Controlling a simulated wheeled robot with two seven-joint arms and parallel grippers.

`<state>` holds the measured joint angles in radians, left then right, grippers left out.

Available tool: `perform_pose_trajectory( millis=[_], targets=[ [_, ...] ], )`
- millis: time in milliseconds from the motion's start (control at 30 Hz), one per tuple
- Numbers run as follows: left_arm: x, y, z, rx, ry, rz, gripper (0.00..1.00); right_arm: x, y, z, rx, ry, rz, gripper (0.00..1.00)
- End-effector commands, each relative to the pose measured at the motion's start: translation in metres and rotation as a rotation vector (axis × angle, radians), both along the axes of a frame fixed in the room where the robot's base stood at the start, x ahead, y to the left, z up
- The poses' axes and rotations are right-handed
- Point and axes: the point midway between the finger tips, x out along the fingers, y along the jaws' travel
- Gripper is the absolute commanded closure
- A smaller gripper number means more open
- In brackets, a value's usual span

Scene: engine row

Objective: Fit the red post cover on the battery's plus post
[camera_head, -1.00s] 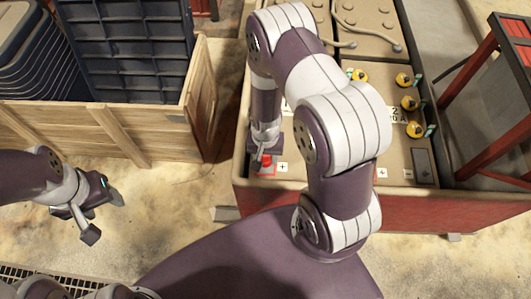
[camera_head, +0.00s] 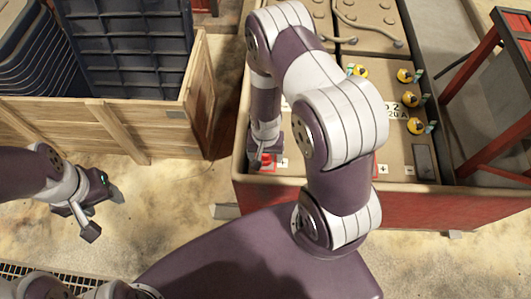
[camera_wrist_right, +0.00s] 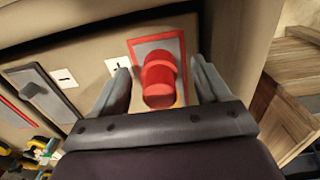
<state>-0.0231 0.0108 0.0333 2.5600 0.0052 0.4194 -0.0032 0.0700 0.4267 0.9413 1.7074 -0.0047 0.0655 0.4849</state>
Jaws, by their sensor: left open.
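The red post cover (camera_wrist_right: 160,80) stands over the red-bordered square (camera_wrist_right: 172,45) at the battery's near left corner, beside a white plus label (camera_wrist_right: 117,67). The post itself is hidden, so how far the cover is seated cannot be told. My right gripper (camera_wrist_right: 162,85) is open, with one finger on each side of the cover and a small gap at both. In the head view the right gripper (camera_head: 266,157) is low over that corner and partly hides the cover. My left gripper (camera_head: 98,214) is open and empty, left of the battery case (camera_head: 330,200).
A wooden crate (camera_head: 140,130) with dark bins stands at the left. Yellow-capped parts (camera_head: 410,99) sit on the right of the battery top. A red frame (camera_head: 495,100) stands at the far right. My right arm hides the middle of the battery.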

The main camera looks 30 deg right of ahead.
Motion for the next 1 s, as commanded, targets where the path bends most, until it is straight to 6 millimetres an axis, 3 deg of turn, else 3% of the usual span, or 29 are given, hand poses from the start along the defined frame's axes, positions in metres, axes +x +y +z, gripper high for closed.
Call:
perform_pose_trajectory(
  millis=[133,500,667,1000],
  targets=[
    [0.000,0.000,0.009,0.000,0.000,0.000,0.42,0.000,0.000,0.017,0.000,-0.001,0.000,0.25],
    [0.000,0.000,0.044,0.000,0.000,0.000,0.42,0.001,0.000,0.111,0.000,-0.002,0.000,0.25],
    [0.000,0.000,0.047,0.000,0.000,0.000,0.42,0.000,0.000,0.126,-0.001,-0.001,0.000,0.25],
    [0.000,0.000,0.047,0.000,0.000,0.000,0.42,0.000,0.000,0.127,0.000,0.000,0.000,0.25]
  ],
)
